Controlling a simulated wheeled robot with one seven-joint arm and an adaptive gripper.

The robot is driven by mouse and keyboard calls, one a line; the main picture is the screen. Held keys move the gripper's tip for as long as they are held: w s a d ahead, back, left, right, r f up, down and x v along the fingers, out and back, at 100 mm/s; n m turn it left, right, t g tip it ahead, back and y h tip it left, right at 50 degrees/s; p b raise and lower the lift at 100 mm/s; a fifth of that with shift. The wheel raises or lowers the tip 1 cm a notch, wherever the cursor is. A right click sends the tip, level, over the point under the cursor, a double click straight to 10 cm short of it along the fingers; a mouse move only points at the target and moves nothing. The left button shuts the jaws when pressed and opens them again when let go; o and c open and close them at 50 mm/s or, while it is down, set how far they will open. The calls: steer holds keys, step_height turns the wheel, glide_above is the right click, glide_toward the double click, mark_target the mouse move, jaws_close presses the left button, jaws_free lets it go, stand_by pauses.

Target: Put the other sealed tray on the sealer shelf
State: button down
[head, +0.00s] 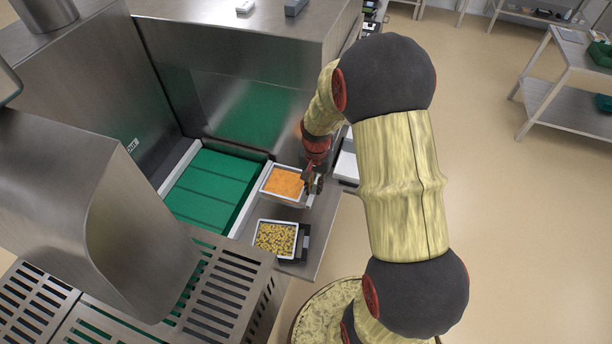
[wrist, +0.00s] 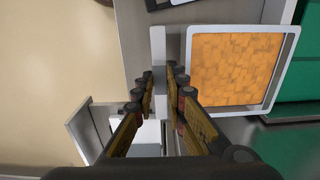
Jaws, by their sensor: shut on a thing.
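A white tray of orange cubed food (head: 284,182) is beside the green belt, over the steel shelf (head: 322,232). My gripper (head: 313,184) is at its right edge. In the wrist view the same tray (wrist: 236,68) is right of my gripper (wrist: 168,88), whose fingers are closed on a pale upright strip at the tray's side. Whether the tray touches the shelf is unclear. A second tray, with yellow-brown pieces (head: 275,238), sits on a dark base in front of it. The fingertips are small in the head view.
The green belt (head: 210,185) runs left of the trays, edged by a pale rail. Steel machine housing (head: 110,210) stands at the left and behind. A white box-like thing (head: 347,162) is right of my gripper. Open floor lies right, with a steel table (head: 575,85) farther off.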

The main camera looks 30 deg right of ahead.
steer(key=shift+s+f, duration=0.15)
steer(key=shift+f, duration=0.15)
steer(key=shift+f+b, duration=2.7)
steer(key=shift+f, duration=1.1)
steer(key=shift+r, duration=0.1)
steer(key=c, duration=1.7)
jaws_free()
steer(key=shift+c, duration=0.2)
steer(key=shift+c, duration=0.5)
steer(key=shift+c, duration=1.1)
